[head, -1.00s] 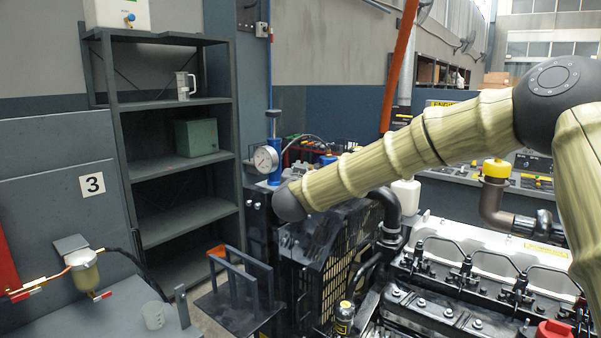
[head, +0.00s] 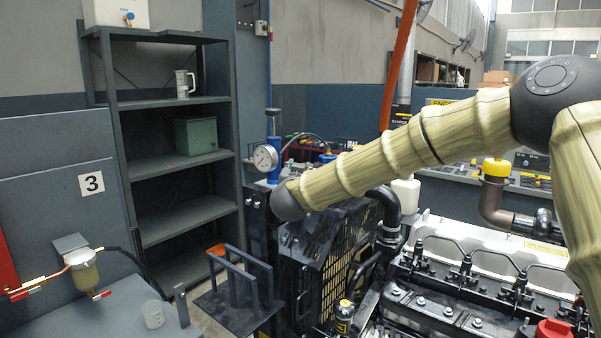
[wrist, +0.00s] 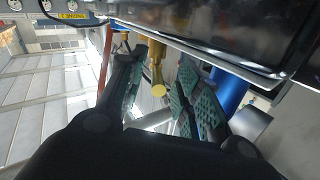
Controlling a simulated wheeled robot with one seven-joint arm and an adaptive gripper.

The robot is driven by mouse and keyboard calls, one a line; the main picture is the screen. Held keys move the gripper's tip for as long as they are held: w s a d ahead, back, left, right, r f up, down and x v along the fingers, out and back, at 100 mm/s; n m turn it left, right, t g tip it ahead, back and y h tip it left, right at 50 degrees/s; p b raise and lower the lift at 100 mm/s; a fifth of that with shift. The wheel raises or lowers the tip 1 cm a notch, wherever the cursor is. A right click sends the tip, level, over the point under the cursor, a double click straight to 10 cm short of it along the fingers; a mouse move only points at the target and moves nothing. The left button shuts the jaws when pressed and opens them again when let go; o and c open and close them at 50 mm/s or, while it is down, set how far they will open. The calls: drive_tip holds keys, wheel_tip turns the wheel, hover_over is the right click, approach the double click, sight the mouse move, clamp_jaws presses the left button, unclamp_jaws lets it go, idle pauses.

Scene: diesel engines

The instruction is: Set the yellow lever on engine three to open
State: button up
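In the wrist view my gripper (wrist: 160,75) has its two dark fingers with green pads spread apart. A yellow bar with a round end (wrist: 158,88), which looks like the yellow lever, shows in the gap between them. I cannot tell whether either finger touches it. In the head view my arm reaches left past the engine (head: 450,290), and my gripper is hidden behind the arm's rounded joint. I cannot make out the lever there. A sign with the number 3 (head: 91,183) is on the panel at left.
A blue cylinder (wrist: 228,92) is close to the right finger in the wrist view. In the head view a pressure gauge (head: 265,158) stands close beside my arm. A fuel filter (head: 84,272) with red handles is at lower left, and a grey shelf (head: 185,212) stands behind.

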drive_tip(key=shift+s+d, duration=0.1)
drive_tip(key=shift+d, duration=0.2)
drive_tip(key=shift+s+r, duration=0.1)
drive_tip(key=shift+s, duration=0.15)
drive_tip(key=s+a, duration=0.1)
drive_tip(key=s, duration=1)
drive_tip(key=shift+s, duration=0.1)
